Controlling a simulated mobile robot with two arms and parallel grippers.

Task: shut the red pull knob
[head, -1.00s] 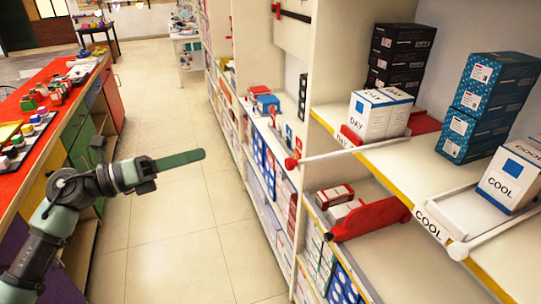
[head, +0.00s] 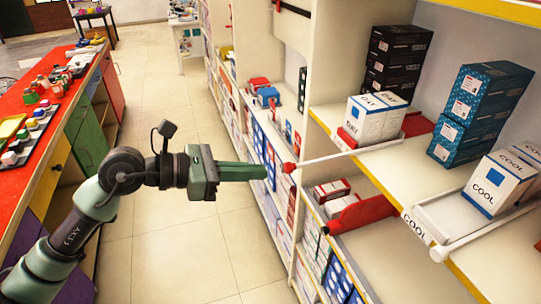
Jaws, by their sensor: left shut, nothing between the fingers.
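The red pull knob (head: 289,167) sits on the end of a white rod (head: 340,154). The rod sticks out past the front edge of the shelf, beside the white DAY boxes (head: 372,118). A red plate (head: 418,125) shows behind these boxes. My left gripper (head: 266,172) comes in from the left, shut and empty, with its green fingers pointing right at the knob. My right gripper is not in view.
A second white rod with a white knob (head: 438,254) sticks out beside the COOL boxes (head: 495,185). Dark blue boxes (head: 480,110) stand behind. A red divider (head: 362,214) is on the lower shelf. A red-topped counter (head: 25,165) stands at left; the aisle floor is clear.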

